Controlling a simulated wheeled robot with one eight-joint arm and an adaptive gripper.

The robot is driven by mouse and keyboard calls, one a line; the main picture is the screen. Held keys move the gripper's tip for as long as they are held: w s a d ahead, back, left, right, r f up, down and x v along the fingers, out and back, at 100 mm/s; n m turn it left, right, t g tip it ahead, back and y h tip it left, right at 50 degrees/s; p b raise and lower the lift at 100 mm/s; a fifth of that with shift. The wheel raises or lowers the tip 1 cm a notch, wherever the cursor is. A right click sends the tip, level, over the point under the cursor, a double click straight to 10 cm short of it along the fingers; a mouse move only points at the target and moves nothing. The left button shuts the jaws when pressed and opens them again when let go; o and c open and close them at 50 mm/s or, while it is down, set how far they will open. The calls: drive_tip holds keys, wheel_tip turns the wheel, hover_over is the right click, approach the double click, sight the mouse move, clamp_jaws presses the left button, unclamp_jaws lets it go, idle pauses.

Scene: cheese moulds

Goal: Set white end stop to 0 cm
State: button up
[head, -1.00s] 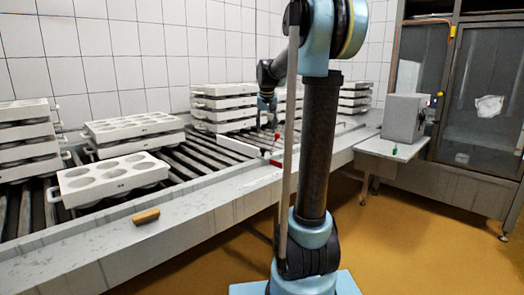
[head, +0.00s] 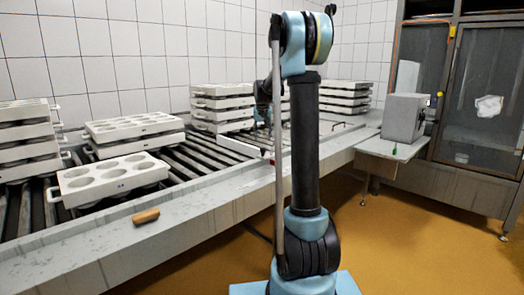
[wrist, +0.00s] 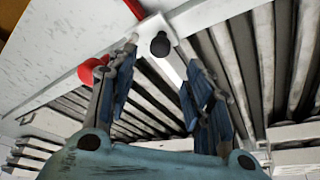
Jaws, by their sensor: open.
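The white end stop shows in the wrist view as a white bar (wrist: 171,62) over the rollers, with a round black knob (wrist: 160,44) at its rail end. My gripper (wrist: 162,58) is open, its blue-grey fingers on either side of the bar and knob. I cannot tell whether they touch either. In the head view the end stop (head: 232,146) is a low white strip across the conveyor, before the middle stack. My gripper (head: 264,122) is small there and partly hidden by my arm. No scale marks are readable.
A red knob (wrist: 92,70) sits beside the left finger on the rail. Stacks of white moulds (head: 222,104) stand on the roller conveyor (head: 190,160). A brown block (head: 146,216) lies on the front ledge. A grey box (head: 404,118) stands on the side table at right.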

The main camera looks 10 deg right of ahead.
drive_tip(key=x, duration=0.9)
drive_tip(key=shift+f, duration=0.1)
